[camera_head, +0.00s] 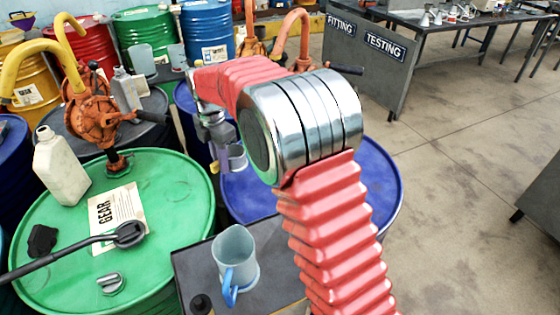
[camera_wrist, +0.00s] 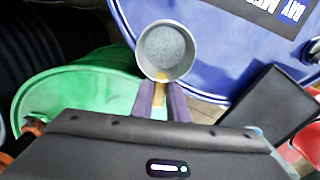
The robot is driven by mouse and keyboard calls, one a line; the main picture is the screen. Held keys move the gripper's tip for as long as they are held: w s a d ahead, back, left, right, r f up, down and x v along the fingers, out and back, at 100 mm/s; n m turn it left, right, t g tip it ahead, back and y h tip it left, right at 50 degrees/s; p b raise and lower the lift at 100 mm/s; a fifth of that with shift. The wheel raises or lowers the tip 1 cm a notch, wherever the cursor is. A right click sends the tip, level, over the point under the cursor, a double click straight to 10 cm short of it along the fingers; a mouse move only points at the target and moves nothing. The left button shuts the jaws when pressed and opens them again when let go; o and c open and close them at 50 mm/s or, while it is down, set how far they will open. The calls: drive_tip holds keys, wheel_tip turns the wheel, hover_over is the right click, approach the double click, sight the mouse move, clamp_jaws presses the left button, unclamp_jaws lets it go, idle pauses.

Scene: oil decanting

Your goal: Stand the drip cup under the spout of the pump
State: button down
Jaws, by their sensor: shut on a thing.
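My gripper (camera_head: 221,164) is shut on the drip cup (camera_head: 238,158), a small grey metal cup. In the wrist view the fingers (camera_wrist: 162,98) grip the cup's (camera_wrist: 168,52) near side, and its inside looks empty. The cup is in the air between the green drum and the blue drum. An orange hand pump (camera_head: 91,117) stands on the green drum (camera_head: 170,215), with a yellow spout (camera_head: 32,52) curving down to the left. The cup is well to the right of this pump. More orange pumps (camera_head: 296,30) show behind my arm, partly hidden.
The green drum top holds a white bottle (camera_head: 60,170), a GEAR sheet (camera_head: 117,216), a black-handled tool (camera_head: 80,243) and small items. A jug (camera_head: 234,256) stands on a dark stand in front. A blue drum (camera_head: 384,185) is behind my arm. The floor at right is open.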

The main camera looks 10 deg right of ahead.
sight(214, 170)
drive_tip(key=n, duration=0.1)
drive_tip(key=a+f+n, duration=0.1)
drive_tip(key=n, duration=0.1)
drive_tip(key=s+a+n, duration=0.1)
drive_tip(key=n, duration=0.1)
drive_tip(key=shift+a+f, duration=0.25)
drive_tip(key=shift+f, duration=0.15)
drive_tip(key=shift+d, duration=0.1)
drive_tip(key=w+d, duration=0.1)
drive_tip(key=d, duration=0.4)
drive_tip(key=w+d, duration=0.1)
drive_tip(key=d, duration=0.4)
drive_tip(key=w+d, duration=0.1)
drive_tip(key=d, duration=0.5)
drive_tip(key=shift+w+d, duration=0.1)
drive_tip(key=shift+w, duration=0.05)
drive_tip(key=shift+d, duration=0.15)
drive_tip(key=shift+w+d+f, duration=0.1)
drive_tip(key=shift+d+f, duration=0.15)
drive_tip(key=shift+f, duration=0.65)
drive_tip(key=shift+d+f, duration=0.25)
drive_tip(key=shift+f, duration=0.6)
drive_tip(key=shift+f, duration=0.1)
drive_tip(key=c, duration=1.7)
unclamp_jaws()
drive_tip(key=shift+c, duration=0.2)
